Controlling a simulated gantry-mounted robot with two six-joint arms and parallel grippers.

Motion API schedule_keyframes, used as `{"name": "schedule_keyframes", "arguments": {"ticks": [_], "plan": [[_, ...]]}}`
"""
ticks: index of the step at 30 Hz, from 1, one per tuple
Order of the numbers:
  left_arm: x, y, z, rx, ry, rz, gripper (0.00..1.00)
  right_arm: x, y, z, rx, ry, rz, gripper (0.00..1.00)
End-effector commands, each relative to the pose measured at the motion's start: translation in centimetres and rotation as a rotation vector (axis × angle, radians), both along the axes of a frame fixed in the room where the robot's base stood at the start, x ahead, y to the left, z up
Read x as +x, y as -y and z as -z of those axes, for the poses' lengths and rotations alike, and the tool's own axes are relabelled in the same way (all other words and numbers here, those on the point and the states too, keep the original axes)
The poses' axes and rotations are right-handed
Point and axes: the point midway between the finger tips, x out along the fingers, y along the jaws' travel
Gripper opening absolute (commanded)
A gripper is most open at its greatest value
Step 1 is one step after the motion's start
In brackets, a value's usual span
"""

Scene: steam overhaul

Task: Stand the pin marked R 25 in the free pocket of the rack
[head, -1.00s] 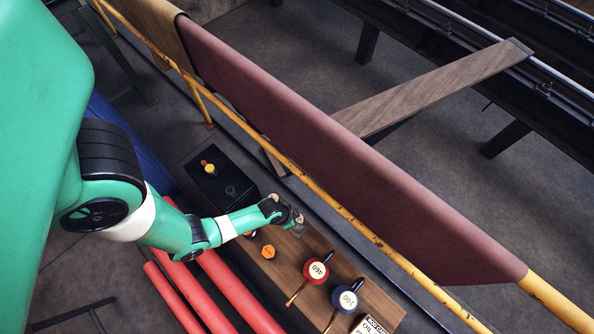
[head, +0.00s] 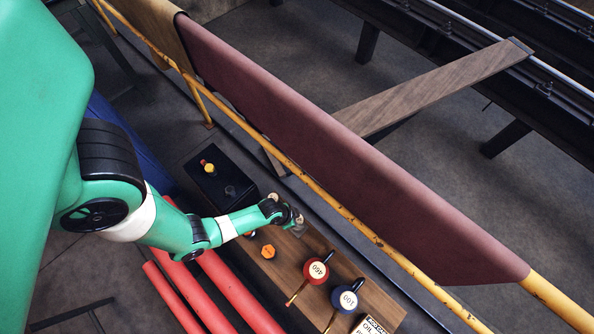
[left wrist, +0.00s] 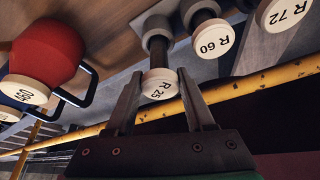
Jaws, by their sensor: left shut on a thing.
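My left gripper (left wrist: 160,78) is shut on the pin marked R 25 (left wrist: 159,83), whose pale round end with the marking faces the left wrist camera. A grey collar (left wrist: 157,27) shows behind that pin; I cannot tell whether the pin is seated in it or clear of it. Pins marked R 60 (left wrist: 214,38) and R 72 (left wrist: 284,12) stand beside it, to the right, in grey holders of the rack. The free pocket cannot be made out. My right gripper is not in view.
A red oil can marked 460 (head: 316,271) and a blue one marked 100 (head: 345,299) stand on the wooden board (head: 283,267). An orange hexagonal piece (head: 268,251) lies nearer. A black box (head: 218,181) stands left. A yellow rail (head: 363,234) with maroon cloth runs behind.

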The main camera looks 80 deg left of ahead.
Motion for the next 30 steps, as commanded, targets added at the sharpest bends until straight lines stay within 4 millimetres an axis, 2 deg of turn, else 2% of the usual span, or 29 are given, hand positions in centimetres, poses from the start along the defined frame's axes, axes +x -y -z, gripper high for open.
{"name": "schedule_keyframes", "arguments": {"ticks": [16, 30], "plan": [[0.1, 0.0, 0.5, 0.0, 0.002, 0.0, 0.0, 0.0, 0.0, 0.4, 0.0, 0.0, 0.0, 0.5], [0.1, 0.0, 2.3, 0.0, 0.002, 0.0, 0.0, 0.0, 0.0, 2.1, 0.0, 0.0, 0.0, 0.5]]}}
